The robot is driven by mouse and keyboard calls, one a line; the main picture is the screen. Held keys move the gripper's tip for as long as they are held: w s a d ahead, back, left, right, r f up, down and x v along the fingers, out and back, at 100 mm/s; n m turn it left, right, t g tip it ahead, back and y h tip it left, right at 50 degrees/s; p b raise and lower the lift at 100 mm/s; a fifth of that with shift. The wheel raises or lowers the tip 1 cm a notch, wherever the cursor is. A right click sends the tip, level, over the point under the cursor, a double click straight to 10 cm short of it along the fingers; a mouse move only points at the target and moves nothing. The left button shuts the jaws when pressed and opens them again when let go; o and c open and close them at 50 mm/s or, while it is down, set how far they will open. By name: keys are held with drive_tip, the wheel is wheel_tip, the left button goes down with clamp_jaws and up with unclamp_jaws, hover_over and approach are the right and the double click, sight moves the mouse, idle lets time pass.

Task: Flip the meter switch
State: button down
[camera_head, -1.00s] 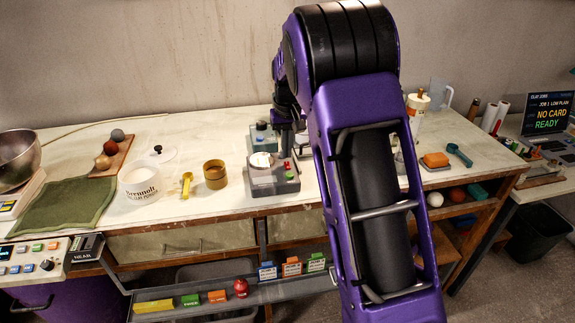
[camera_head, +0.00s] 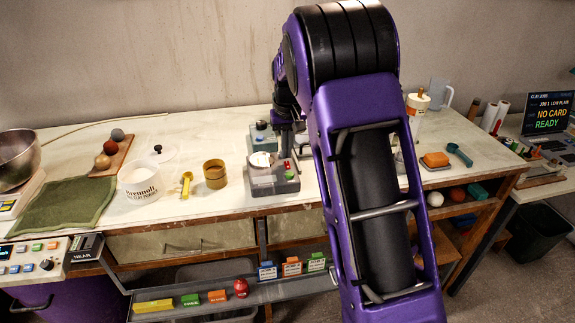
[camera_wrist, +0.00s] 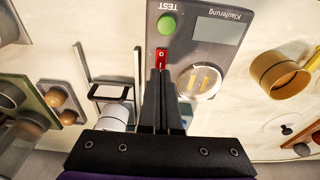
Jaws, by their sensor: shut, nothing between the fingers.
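The meter is a grey box (camera_head: 270,188) on the table, partly behind my arm in the head view. In the wrist view the meter (camera_wrist: 188,45) shows upside down, with a green TEST button (camera_wrist: 167,24), a grey display (camera_wrist: 217,29) and a round clear dial (camera_wrist: 199,81). Its small red switch (camera_wrist: 161,57) has a white mark and sits beside the dial. My gripper (camera_wrist: 164,74) is shut and empty, with its fingertips right at the near end of the switch; I cannot tell whether they touch. In the head view my gripper (camera_head: 284,153) is over the meter.
A tan ring (camera_head: 215,174), a yellow scoop (camera_head: 186,185) and a white tub (camera_head: 140,184) stand left of the meter. A teal-grey device (camera_head: 262,137) is behind it. A shelf with labelled blocks (camera_head: 217,296) hangs below the table front.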

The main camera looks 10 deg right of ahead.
sight(286, 163)
drive_tip(key=shift+f+b, duration=0.4)
drive_tip(key=shift+f, duration=0.45)
idle(0.3)
drive_tip(key=shift+r+p, duration=2.8)
drive_tip(key=shift+r, duration=0.8)
